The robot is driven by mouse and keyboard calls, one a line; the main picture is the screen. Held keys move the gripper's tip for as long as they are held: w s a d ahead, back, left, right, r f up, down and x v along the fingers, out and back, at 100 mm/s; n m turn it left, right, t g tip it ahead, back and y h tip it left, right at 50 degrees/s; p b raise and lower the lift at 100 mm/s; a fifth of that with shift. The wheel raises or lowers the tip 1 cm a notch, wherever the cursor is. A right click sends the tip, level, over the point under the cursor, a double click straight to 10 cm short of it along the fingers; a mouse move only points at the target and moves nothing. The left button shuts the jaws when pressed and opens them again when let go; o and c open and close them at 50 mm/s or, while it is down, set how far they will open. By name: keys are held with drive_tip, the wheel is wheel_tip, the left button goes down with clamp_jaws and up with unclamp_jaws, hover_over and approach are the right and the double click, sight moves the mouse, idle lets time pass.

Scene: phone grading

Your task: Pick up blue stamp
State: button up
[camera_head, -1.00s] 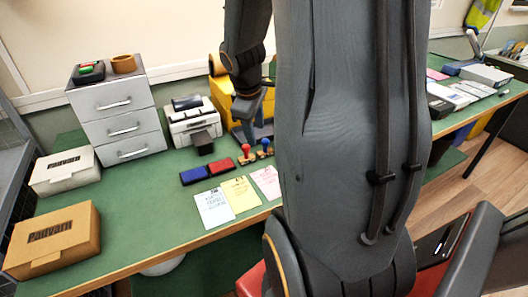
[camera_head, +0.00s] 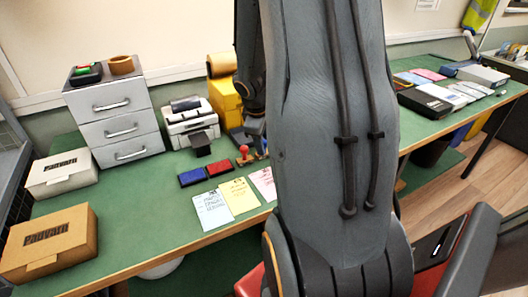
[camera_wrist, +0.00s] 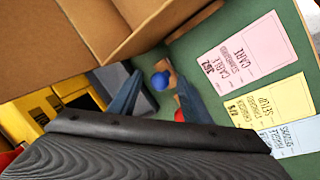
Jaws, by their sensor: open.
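The blue stamp (camera_wrist: 160,80) shows its round blue knob in the wrist view, between the two fingertips of my gripper (camera_wrist: 159,75). The fingers are apart; the picture does not show whether either touches the knob. In the head view my arm hides the blue stamp. The red stamp (camera_head: 244,153) stands upright on the green table, left of my arm. A small red part of it (camera_wrist: 179,115) shows beside the right finger in the wrist view.
A brown cardboard-coloured box (camera_wrist: 120,25) fills the upper left of the wrist view, close by. Blue (camera_head: 192,177) and red (camera_head: 218,168) ink pads and paper cards (camera_head: 239,195) lie in front of the stamps. A yellow machine (camera_head: 224,95) stands behind.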

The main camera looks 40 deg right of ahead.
clamp_jaws()
wheel_tip(320, 180, up, 10)
drive_tip(key=p, duration=0.1)
idle(0.6)
